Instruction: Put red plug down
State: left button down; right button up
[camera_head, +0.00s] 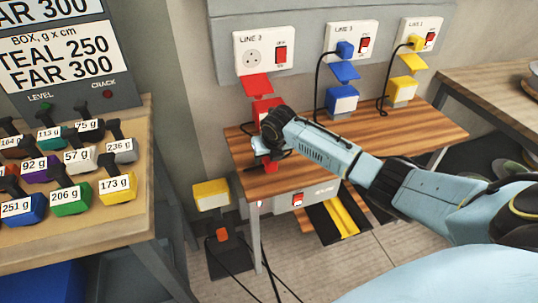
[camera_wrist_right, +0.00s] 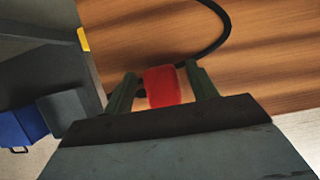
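The red plug (camera_wrist_right: 162,87) stands between the two fingers of my right gripper (camera_wrist_right: 161,80) in the right wrist view. Narrow gaps seem to show on both sides of it, so the fingers look open around it. In the head view my right gripper (camera_head: 262,150) is low over the front left part of the wooden table (camera_head: 290,178), and it mostly hides the plug. A black cable (camera_wrist_right: 215,40) curves over the wood beyond the plug. Whether the plug's underside touches the wood is hidden. My left gripper is not in view.
The LINE 2 socket panel (camera_head: 264,54) has an empty socket. Blue (camera_head: 345,49) and yellow (camera_head: 416,43) plugs sit in the other panels. Red, blue (camera_head: 342,99) and yellow blocks stand along the table's back. Several labelled weights fill the left bench (camera_head: 120,226).

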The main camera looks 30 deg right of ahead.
jog(key=shift+r, duration=0.1)
jog(key=shift+r, duration=0.35)
jog(key=shift+s+r, duration=0.1)
jog(key=shift+r, duration=0.25)
jog(key=p+v, duration=0.2)
jog(key=v, duration=0.3)
jog(key=shift+r, duration=0.1)
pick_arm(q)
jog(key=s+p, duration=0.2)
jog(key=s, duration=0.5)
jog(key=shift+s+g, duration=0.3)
pick_arm(e)
jog(key=v, duration=0.6)
jog(key=shift+s+a, duration=0.1)
